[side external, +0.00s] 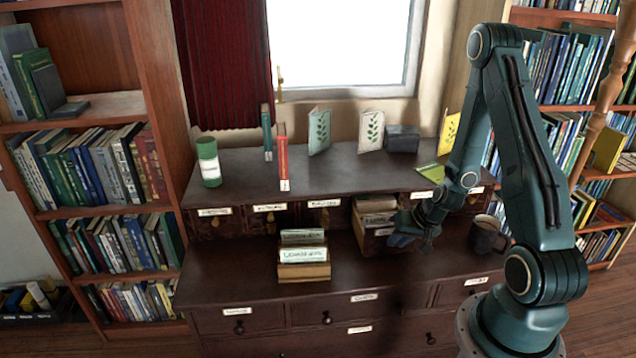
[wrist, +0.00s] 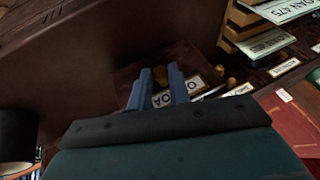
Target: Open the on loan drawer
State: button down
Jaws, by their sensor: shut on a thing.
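The on loan drawer (side external: 370,243) is in the small-drawer row on the desk. It stands pulled out, with cards or papers showing inside. Its white label, partly covered by a finger, shows letters like "O" and "OA" in the wrist view (wrist: 164,98). My gripper (side external: 403,238) is at the front of this drawer. In the wrist view its two blue fingers (wrist: 160,88) are shut on a small brass knob (wrist: 160,75) at the drawer front. The fingers hide most of the knob.
A wooden card box (side external: 303,271) stands on the desk left of the drawer. A dark mug (side external: 487,238) is close to my gripper on the right. A red book (side external: 283,160), a green can (side external: 209,165) and cards stand on the upper shelf.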

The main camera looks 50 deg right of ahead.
jog(key=shift+s+a, duration=0.4)
jog(key=c, duration=1.3)
grip_release()
jog(key=shift+r, duration=0.2)
notch_tip(320, 180, up, 20)
jog(key=shift+f, duration=0.15)
dwell(0.4)
